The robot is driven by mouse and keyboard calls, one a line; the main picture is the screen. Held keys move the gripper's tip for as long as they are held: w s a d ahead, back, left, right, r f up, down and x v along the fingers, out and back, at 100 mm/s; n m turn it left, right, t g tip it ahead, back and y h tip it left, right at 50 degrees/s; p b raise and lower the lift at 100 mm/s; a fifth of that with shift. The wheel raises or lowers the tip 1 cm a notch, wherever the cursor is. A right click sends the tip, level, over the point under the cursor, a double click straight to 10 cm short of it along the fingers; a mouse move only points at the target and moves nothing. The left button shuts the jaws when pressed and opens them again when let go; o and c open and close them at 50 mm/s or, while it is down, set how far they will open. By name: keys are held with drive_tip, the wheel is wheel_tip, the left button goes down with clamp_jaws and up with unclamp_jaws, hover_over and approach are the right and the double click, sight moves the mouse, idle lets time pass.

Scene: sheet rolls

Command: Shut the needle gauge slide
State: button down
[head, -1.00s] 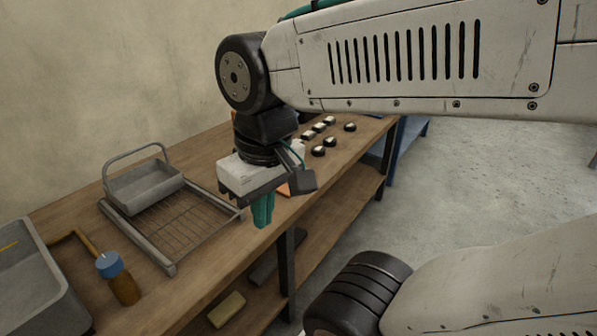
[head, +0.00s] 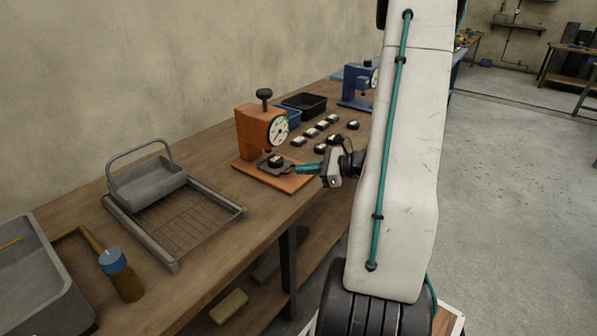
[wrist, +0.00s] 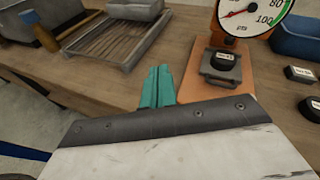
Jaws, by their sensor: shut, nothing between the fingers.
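The orange gauge (head: 255,134) stands on the bench with a white needle dial (head: 278,131) on its face. The dial (wrist: 250,15) is partly cut off at the top of the wrist view. Its dark grey slide (wrist: 221,75) sits out on the orange base, in front of the gauge body, with a black labelled puck (wrist: 225,61) on it. My gripper (head: 297,169) is shut and empty, its teal fingers close to the slide's near side in the head view. In the wrist view the fingertips (wrist: 158,70) lie left of the slide, apart from it in the picture.
A blue gauge (head: 356,84) stands farther along the bench. Several black pucks (head: 312,133) lie between the gauges, near a black bin (head: 305,102) and a blue bin (head: 292,117). A wire rack (head: 185,215) with a grey basket (head: 150,187) stands left. Bare bench lies between rack and gauge.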

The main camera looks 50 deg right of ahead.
sight(301, 178)
drive_tip(key=s+d+f+m+t+h, duration=0.2)
drive_tip(key=s+d+f+m+h, duration=0.4)
drive_tip(key=d, duration=0.4)
drive_tip(key=shift+y, duration=0.4)
drive_tip(key=x, duration=1.5)
drive_tip(key=shift+a+f, duration=0.1)
drive_tip(key=shift+w, duration=0.1)
